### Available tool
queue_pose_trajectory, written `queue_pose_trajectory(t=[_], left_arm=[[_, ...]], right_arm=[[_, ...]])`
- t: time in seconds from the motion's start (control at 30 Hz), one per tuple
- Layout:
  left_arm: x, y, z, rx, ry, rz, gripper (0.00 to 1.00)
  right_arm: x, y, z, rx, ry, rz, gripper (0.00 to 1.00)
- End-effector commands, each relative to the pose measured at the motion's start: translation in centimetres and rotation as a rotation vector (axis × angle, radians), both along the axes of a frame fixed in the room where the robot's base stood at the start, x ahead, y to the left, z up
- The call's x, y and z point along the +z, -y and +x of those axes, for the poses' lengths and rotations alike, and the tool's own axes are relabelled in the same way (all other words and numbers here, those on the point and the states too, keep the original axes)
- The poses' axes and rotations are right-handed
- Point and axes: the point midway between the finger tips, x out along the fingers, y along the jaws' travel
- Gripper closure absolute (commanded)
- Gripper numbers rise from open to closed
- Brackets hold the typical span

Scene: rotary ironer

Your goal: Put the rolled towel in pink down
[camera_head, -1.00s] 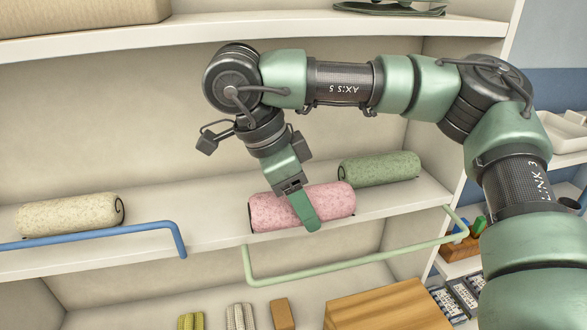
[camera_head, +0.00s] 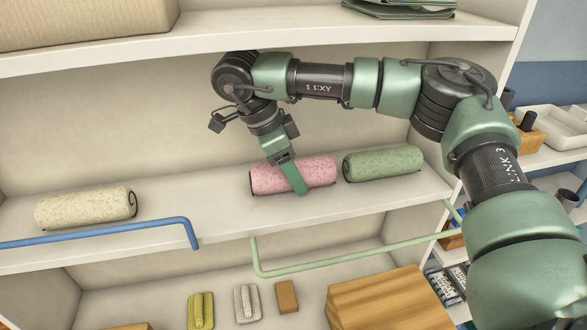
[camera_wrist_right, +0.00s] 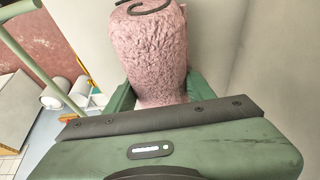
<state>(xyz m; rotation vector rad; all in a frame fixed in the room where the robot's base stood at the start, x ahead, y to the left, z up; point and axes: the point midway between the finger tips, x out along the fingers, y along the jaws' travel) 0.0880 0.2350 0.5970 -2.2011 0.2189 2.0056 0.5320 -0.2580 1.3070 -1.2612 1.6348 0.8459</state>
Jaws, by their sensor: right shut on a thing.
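The pink rolled towel (camera_head: 262,181) is at the middle shelf, between the cream roll and the green roll. My right gripper (camera_head: 299,188) is shut on it, with one green finger across its front. In the right wrist view the pink towel (camera_wrist_right: 155,55) stands between the two green fingers (camera_wrist_right: 157,92). The towel looks to be on or just above the shelf board (camera_head: 215,222); I cannot tell if it touches. The far finger is hidden behind the towel in the head view. My left gripper is not in view.
A green roll (camera_head: 383,163) lies close at the right of the pink towel, and a cream roll (camera_head: 85,207) lies at the left. A blue rail (camera_head: 110,232) and a green rail (camera_head: 350,256) run along the shelf front. Shelf room is free between the cream and pink rolls.

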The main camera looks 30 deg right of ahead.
Motion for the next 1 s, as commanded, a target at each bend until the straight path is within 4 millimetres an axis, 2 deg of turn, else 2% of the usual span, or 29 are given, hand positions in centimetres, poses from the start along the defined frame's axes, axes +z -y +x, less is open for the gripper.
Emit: queue_pose_trajectory(t=[0.1,0.13,0.2,0.57,0.73,1.0], left_arm=[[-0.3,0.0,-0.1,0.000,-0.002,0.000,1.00],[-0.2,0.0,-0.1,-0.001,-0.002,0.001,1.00],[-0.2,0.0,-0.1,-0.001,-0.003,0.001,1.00],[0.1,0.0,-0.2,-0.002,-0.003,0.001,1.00],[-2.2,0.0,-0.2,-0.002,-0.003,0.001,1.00],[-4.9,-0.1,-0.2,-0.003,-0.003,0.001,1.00]], right_arm=[[-0.3,0.0,0.0,0.000,0.000,0.000,0.89],[-0.2,0.0,0.0,0.000,0.000,0.000,0.41],[-0.2,0.0,0.0,0.000,0.000,0.000,0.25],[0.3,0.0,0.0,0.000,0.000,0.001,0.25],[0.6,-0.6,0.2,0.003,0.004,0.002,0.25],[0.7,-6.9,1.8,0.006,0.003,-0.002,0.25]])
